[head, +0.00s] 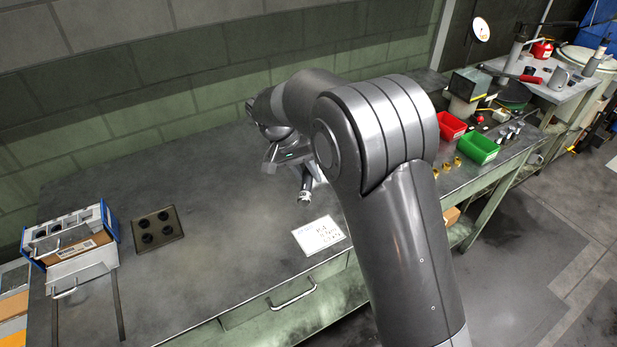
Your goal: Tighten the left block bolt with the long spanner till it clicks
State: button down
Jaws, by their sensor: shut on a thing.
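My gripper (304,188) is over the middle of the workbench (230,190), partly behind my own arm, pointing down. It is shut on a small pale metal thing (304,197) that shows just below the fingers. Its shape is too small to name for sure; it may be an end of the long spanner. I cannot make out the rest of the spanner. The block and its left bolt cannot be made out either; my arm covers much of the bench behind and to the right of the gripper.
A white written card (319,235) lies near the front edge. A dark plate with several round holes (157,229) and a blue-white box (72,238) are at left. Red (451,126) and green (479,149) bins and small brass parts (458,162) are at right. The left-middle bench is clear.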

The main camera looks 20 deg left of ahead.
jog(key=shift+r, duration=1.05)
jog(key=shift+d+r+n+y, duration=0.15)
jog(key=shift+d+r+y, duration=0.1)
jog(key=shift+r+y, duration=0.3)
jog(key=shift+d+r+n+y, duration=0.15)
jog(key=shift+d+r+y, duration=0.15)
jog(key=shift+y, duration=0.35)
jog(key=shift+a+f, duration=0.1)
jog(key=shift+f, duration=3.2)
jog(key=shift+a, duration=0.25)
jog(key=shift+a+m+g, duration=0.3)
jog(key=shift+a+m, duration=0.2)
jog(key=shift+a, duration=0.1)
